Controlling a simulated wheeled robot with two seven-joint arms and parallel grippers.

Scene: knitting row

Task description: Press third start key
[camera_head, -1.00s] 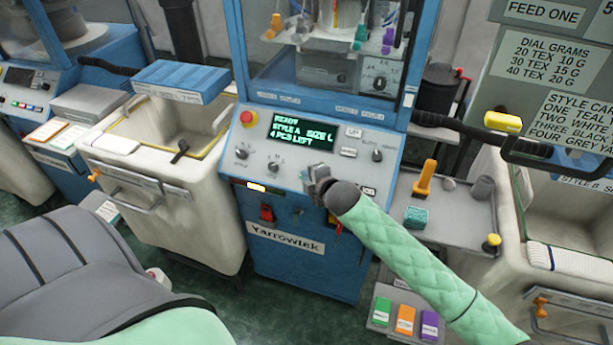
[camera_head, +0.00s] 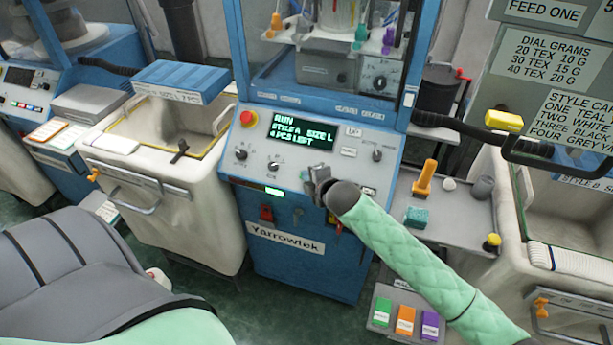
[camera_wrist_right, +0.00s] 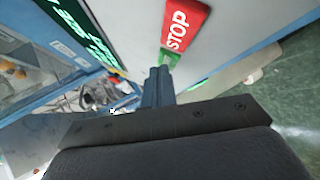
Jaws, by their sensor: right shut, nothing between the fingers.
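The blue Yarrowtek machine (camera_head: 300,262) stands mid-view. Its display (camera_head: 302,132) shows "RUN", "STYLE A SIZE L" and a "PCS LEFT" line. My right gripper (camera_head: 320,172) is shut and empty at the right part of its front panel. In the right wrist view the shut fingertips (camera_wrist_right: 160,74) are at a green key (camera_wrist_right: 169,56) beside a red STOP key (camera_wrist_right: 185,25). The fingertips partly cover the green key; I cannot tell whether they touch it. My left gripper is not in view.
A red emergency button (camera_head: 249,118) and knobs share the panel. A cream bin (camera_head: 150,170) stands left, another (camera_head: 575,265) right. Another blue machine (camera_head: 80,60) is far left.

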